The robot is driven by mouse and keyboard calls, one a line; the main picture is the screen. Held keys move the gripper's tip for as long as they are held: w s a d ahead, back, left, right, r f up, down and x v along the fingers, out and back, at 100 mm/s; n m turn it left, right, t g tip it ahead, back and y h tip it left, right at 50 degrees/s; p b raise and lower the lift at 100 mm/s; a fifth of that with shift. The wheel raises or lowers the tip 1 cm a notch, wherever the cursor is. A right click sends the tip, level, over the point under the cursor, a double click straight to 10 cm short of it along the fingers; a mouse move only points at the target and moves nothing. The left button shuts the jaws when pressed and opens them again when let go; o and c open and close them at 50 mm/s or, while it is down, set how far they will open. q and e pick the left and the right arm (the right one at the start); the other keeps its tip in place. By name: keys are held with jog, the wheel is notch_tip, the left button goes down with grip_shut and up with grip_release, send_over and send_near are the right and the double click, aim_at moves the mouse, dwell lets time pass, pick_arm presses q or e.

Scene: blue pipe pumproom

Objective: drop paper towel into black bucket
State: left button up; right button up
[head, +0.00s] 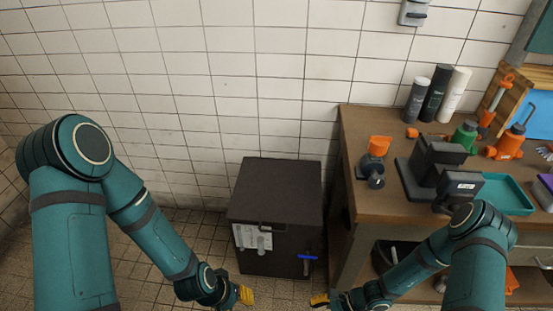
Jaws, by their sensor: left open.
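I cannot pick out a paper towel for certain. A white upright cylinder (455,94) stands at the back of the wooden workbench, beside a black one and a grey one; I cannot tell what it is. A dark, bucket-like container (384,246) is partly visible on the shelf under the bench, half hidden by my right arm. My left gripper (245,296) is low in front of the black cabinet, open, with nothing seen in it. My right gripper (320,300) is at the bottom edge, right of the left one; its fingers are mostly cut off.
A black cabinet (278,194) with a blue handle stands on the tiled floor against the white wall. The workbench (365,200) at right holds an orange-capped item (377,150), a dark vise-like device (433,165), a teal tray (508,194) and tools. Floor at left is clear.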

jog(key=a+r+n+t+h, duration=0.2)
jog(key=r+n+h, duration=0.4)
jog(key=r+n, duration=0.7)
jog(key=a+n, duration=0.1)
jog(key=n, duration=0.1)
jog(key=shift+s+r+n, duration=0.3)
jog(key=shift+s+r, duration=0.1)
notch_tip(320, 180, down, 6)
jog(key=w+b, duration=0.1)
jog(key=b, duration=0.5)
jog(key=shift+w+f, duration=0.15)
jog(key=shift+d, duration=0.1)
